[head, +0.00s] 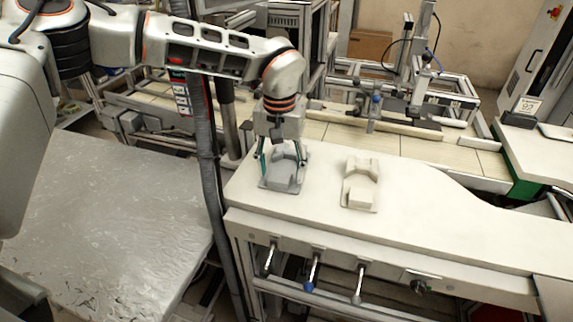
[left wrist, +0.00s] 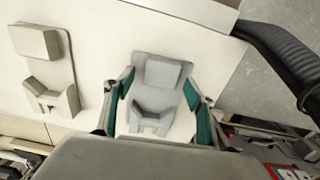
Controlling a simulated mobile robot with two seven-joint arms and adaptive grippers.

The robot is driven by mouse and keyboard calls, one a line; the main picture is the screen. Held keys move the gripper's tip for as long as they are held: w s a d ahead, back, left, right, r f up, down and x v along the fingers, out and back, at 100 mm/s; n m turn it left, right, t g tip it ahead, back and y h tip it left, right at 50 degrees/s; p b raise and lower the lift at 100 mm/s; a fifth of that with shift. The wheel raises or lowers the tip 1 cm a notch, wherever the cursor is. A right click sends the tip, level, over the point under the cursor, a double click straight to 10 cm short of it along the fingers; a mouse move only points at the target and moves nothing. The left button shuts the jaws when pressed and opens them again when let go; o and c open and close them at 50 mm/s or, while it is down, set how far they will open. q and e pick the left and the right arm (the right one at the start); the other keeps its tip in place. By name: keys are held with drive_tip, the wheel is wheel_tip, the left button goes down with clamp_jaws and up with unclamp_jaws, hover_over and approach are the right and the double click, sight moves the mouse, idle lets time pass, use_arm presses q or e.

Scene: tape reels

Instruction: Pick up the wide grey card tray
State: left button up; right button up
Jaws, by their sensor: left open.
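The wide grey card tray (head: 284,171) lies on the white worktop near its left end, directly under my left gripper (head: 276,162). In the left wrist view the grey tray (left wrist: 158,76) sits between the two teal-padded fingers of the left gripper (left wrist: 161,92). The fingers are spread, one on each side of it. I cannot tell whether they touch it. A second, beige tray (head: 359,184) lies to the right on the worktop; it also shows at the left of the left wrist view (left wrist: 38,42). My right gripper is not in view.
The white worktop (head: 440,215) is clear to the right of the beige tray. A conveyor with metal frames (head: 325,132) runs behind it. A grey cable conduit (head: 208,150) hangs left of the worktop, beside a shiny grey table (head: 105,215).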

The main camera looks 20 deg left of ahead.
use_arm(q)
drive_tip(key=shift+f, duration=0.65)
drive_tip(key=c, duration=1.3)
drive_tip(key=shift+c, duration=0.2)
drive_tip(key=shift+r, duration=0.15)
